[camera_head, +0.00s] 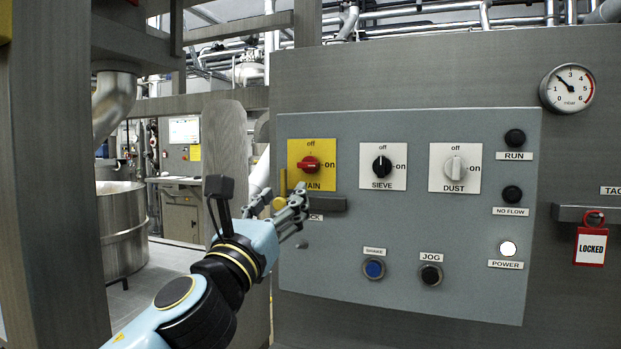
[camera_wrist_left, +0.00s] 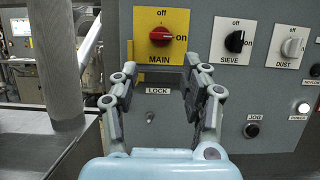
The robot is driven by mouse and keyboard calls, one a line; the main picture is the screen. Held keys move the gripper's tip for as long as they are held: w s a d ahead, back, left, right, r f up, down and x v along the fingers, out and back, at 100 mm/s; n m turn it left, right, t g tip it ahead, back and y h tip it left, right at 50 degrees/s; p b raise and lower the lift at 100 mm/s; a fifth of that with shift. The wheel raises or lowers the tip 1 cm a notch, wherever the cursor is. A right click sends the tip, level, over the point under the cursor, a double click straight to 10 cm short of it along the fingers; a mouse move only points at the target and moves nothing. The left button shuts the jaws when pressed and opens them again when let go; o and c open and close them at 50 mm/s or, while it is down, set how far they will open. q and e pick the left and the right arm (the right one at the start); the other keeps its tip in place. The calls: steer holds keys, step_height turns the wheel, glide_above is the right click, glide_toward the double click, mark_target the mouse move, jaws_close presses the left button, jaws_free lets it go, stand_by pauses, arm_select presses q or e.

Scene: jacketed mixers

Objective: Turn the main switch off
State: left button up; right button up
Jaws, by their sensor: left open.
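The main switch (camera_head: 308,163) is a red knob on a yellow plate marked off at the top and on at the right. Its handle lies sideways, toward the "on" mark. It also shows in the left wrist view (camera_wrist_left: 161,36). My left gripper (camera_head: 286,203) is in front of the panel, just below and left of the knob in the head view, and partly covers the MAIN label. In the left wrist view the open, empty fingers (camera_wrist_left: 162,76) stand apart below the knob. I see no contact with it. My right gripper is in neither view.
A grey bar (camera_head: 327,204) sits under the yellow plate, by the LOCK label. The sieve switch (camera_head: 382,166) and dust switch (camera_head: 455,167) point up to off. The power lamp (camera_head: 508,248) is white. A red LOCKED tag (camera_head: 590,247) hangs at the right.

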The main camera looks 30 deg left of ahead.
mark_target(306, 167)
arm_select(q)
steer(key=p+x, duration=0.1)
steer(key=x, duration=0.3)
steer(key=p+x, duration=0.1)
steer(key=x, duration=0.2)
steer(key=shift+w+r+p, duration=0.25)
steer(key=shift+r+p, duration=0.05)
steer(key=shift+r, duration=0.05)
steer(key=shift+x, duration=1.1)
steer(key=shift+w+a, duration=0.1)
steer(key=shift+w, duration=0.25)
steer(key=shift+c, duration=0.4)
steer(key=c, duration=0.8)
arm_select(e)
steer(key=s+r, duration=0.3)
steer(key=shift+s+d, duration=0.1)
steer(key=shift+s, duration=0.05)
